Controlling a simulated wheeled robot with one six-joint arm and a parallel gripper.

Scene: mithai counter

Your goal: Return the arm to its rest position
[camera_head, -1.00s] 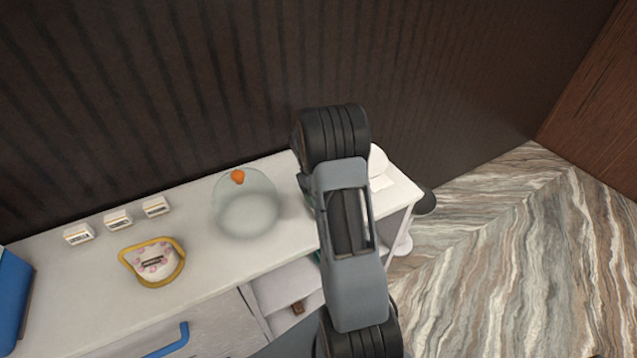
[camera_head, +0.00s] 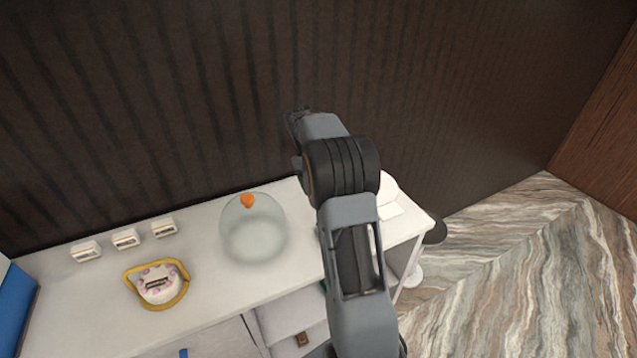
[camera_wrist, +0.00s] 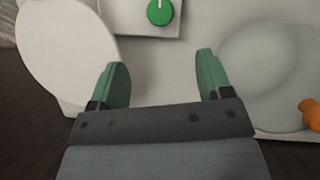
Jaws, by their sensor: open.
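My gripper (camera_wrist: 160,82) shows in the wrist view with its two green fingers spread apart and nothing between them. In the head view my arm rises over the right part of the white counter, and its end points toward the dark wall; the fingers are hidden there. In the wrist view the gripper is above the counter, between a white round plate-like thing (camera_wrist: 65,45) and a clear glass bowl (camera_wrist: 285,75).
The counter (camera_head: 210,290) holds the glass bowl (camera_head: 253,232) with an orange knob (camera_head: 247,200), a yellow-rimmed dish (camera_head: 183,290) and several small white labels (camera_head: 125,238). A green dial (camera_wrist: 160,12) sits beyond my fingers. The dark ribbed wall (camera_head: 150,100) is close behind.

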